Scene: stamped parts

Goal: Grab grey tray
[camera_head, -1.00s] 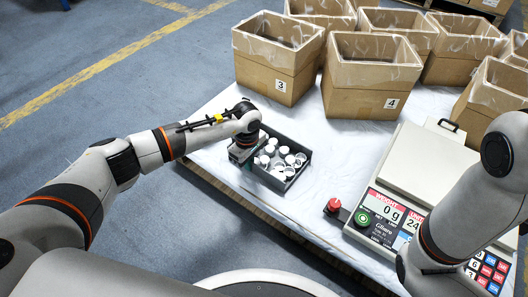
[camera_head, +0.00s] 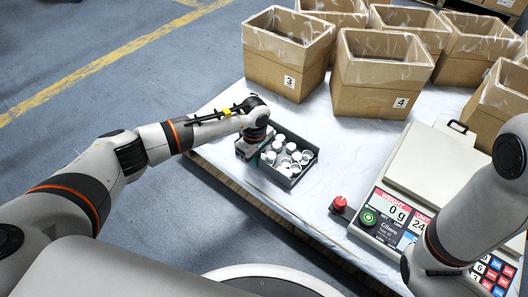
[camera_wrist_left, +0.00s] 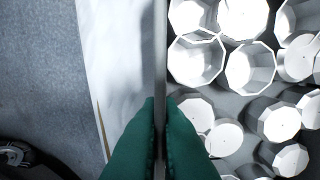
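The grey tray (camera_head: 296,181) is a shallow dark-grey box on the white-covered table, left of the scale. It holds several white cylindrical parts (camera_head: 285,155), some hollow. My left gripper (camera_head: 256,155) is at the tray's left side. In the left wrist view, the green fingertips (camera_wrist_left: 161,125) press on both faces of the thin tray wall (camera_wrist_left: 161,50), one inside and one outside. The white parts (camera_wrist_left: 250,68) lie to the right of that wall. My right arm is at the right edge; its gripper is out of view.
A scale (camera_head: 437,165) reading 0 g stands to the right, with a red button (camera_head: 340,203) at its left. Several open cardboard boxes (camera_head: 380,75) stand behind the tray. The table's front-left edge (camera_head: 225,175) is close to the tray. The cloth between tray and scale is clear.

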